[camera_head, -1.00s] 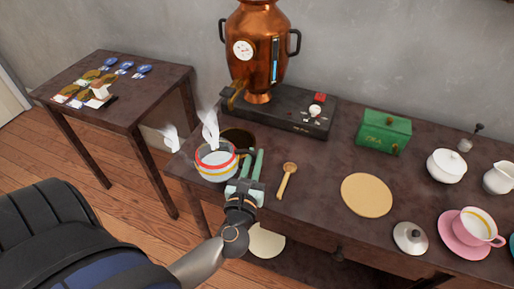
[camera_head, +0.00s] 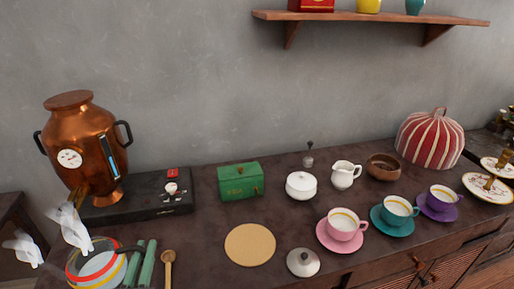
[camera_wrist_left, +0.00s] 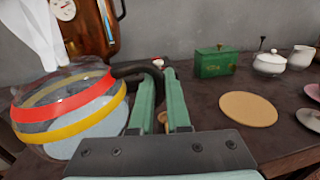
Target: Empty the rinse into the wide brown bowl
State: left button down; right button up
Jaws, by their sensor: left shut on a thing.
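A clear glass teapot (camera_head: 98,263) with red and yellow bands is at the lower left of the head view, with steam above it. It also shows at the left of the left wrist view (camera_wrist_left: 68,112), with pale liquid inside. My left gripper (camera_head: 141,262) has its green fingers shut on the pot's black handle; the fingers also show in the left wrist view (camera_wrist_left: 160,105). The pot looks roughly upright. A brown bowl (camera_head: 384,168) stands at the back of the counter, far to the right of the pot. My right gripper is not in view.
A copper urn (camera_head: 88,150) stands behind the pot. A wooden spoon (camera_head: 168,268), tan round mat (camera_head: 250,245), white lid (camera_head: 303,263) and green tea box (camera_head: 240,182) lie rightward. Cups, a white jug (camera_head: 345,175) and striped cosy (camera_head: 430,138) stand near the bowl.

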aim_at(384, 168)
jog(key=z, duration=2.1)
jog(key=i+j+z, duration=0.3)
jog(key=i+j, duration=0.3)
jog(key=i, duration=0.1)
